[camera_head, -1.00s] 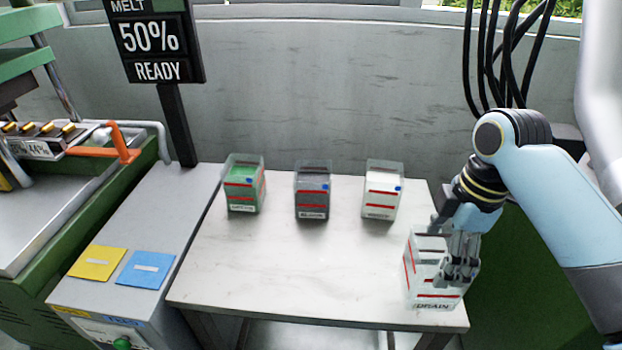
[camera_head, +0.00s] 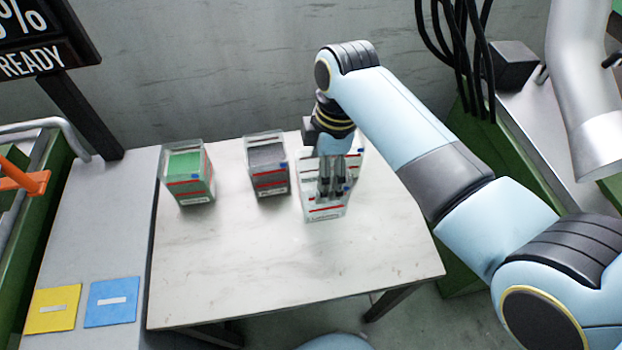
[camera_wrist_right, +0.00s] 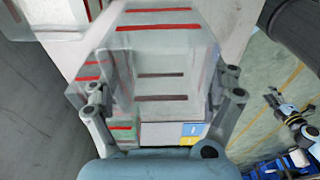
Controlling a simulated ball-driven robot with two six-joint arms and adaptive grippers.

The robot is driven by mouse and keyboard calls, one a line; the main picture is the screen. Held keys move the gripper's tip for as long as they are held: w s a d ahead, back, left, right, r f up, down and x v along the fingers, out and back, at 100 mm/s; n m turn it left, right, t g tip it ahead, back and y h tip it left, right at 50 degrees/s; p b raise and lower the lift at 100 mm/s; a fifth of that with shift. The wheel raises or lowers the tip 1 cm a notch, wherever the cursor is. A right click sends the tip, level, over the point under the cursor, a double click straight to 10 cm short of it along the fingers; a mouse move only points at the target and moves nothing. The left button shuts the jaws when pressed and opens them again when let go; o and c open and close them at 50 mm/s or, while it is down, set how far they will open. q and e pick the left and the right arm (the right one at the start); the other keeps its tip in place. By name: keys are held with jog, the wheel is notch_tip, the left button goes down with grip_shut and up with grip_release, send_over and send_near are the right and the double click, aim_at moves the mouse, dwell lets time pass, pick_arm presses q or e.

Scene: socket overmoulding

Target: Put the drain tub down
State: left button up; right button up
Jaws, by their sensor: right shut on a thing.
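The drain tub (camera_head: 318,211) is a clear box with red lines and a label low on its front. My right gripper (camera_head: 331,192) is shut on it, with the fingers pointing down. The tub is in front of or overlapping the white-filled tub (camera_head: 355,162), which is mostly hidden behind it and the gripper. I cannot tell whether its bottom touches the table (camera_head: 290,260). In the right wrist view the drain tub (camera_wrist_right: 165,62) fills the middle between the fingers, see-through and looking empty. My left gripper is not in view.
A green-filled tub (camera_head: 187,180) and a dark-filled tub (camera_head: 267,165) stand at the back of the table, left of the held tub. The front and right of the table are bare. Yellow (camera_head: 52,309) and blue (camera_head: 111,302) cards lie on the grey surface at left.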

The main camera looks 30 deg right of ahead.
aim_at(314, 183)
jog(key=shift+w+a+f, duration=0.2)
jog(key=shift+f, duration=0.65)
jog(key=shift+w+a+f, duration=0.15)
jog(key=shift+w+f, duration=0.05)
jog(key=shift+f, duration=0.65)
jog(key=shift+w+a+f, duration=0.2)
jog(key=shift+f, duration=0.65)
jog(key=shift+f, duration=0.1)
jog(key=o, duration=1.3)
